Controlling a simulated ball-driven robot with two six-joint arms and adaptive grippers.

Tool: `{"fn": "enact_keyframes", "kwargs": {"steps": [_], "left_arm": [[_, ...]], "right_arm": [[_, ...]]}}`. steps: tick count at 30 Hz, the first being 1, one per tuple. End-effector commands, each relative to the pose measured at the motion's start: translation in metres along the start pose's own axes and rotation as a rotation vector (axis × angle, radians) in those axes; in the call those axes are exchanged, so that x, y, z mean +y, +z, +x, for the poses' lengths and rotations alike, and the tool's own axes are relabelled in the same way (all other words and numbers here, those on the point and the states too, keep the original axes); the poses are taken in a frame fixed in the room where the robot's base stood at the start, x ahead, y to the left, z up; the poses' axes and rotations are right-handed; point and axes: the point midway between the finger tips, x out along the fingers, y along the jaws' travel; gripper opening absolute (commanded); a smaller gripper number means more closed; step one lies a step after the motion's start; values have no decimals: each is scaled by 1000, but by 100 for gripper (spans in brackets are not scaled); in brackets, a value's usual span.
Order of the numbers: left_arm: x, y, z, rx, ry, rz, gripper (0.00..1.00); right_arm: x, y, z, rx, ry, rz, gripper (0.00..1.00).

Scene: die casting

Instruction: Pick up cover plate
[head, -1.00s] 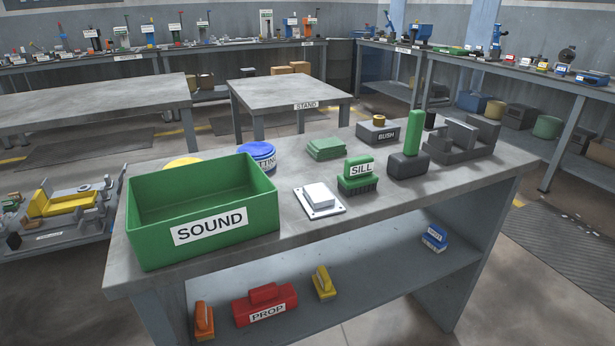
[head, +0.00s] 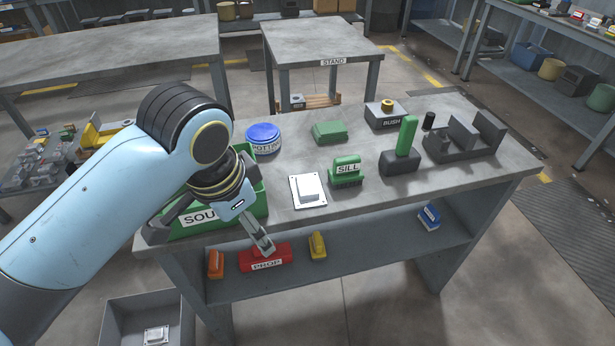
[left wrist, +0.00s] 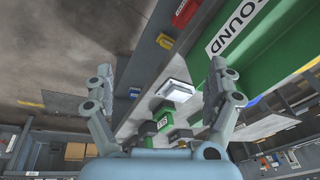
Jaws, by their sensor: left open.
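The cover plate (head: 308,190) is a white, flat square piece with a raised middle. It lies on the near workbench (head: 455,190), right of the green SOUND bin (head: 258,207) and left of the green SILL block (head: 346,172). My left gripper (head: 208,243) is in front of the SOUND bin, left of the plate and apart from it. In the left wrist view the gripper (left wrist: 161,67) has its fingers wide apart with nothing between them. The plate (left wrist: 175,90) shows beyond them there. My right gripper is not in view.
A blue-lidded tub (head: 263,138), a green block (head: 329,131) and a BUSH box (head: 385,116) stand behind the plate. A red PROP block (head: 265,257) is on the lower shelf. A grey bin (head: 120,315) on the floor holds a similar white piece (head: 156,335).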

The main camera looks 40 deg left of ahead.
Motion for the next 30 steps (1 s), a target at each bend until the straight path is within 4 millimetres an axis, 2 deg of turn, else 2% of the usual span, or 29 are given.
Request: {"fn": "enact_keyframes", "kwargs": {"steps": [1,8,12,19,21,24,30], "left_arm": [[-5,-12,5,-9,3,26,88],[-22,-60,30,-64,33,159,88],[-36,-96,40,-97,63,251,88],[-63,-169,40,-154,145,435,88],[-68,-180,37,-164,164,470,88],[-70,-187,40,-172,180,497,88],[-66,-181,71,-175,185,503,88]], "right_arm": [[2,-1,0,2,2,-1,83],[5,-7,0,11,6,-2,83],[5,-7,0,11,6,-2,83],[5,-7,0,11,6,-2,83],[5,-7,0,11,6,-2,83],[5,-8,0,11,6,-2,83],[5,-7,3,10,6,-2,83]]}}
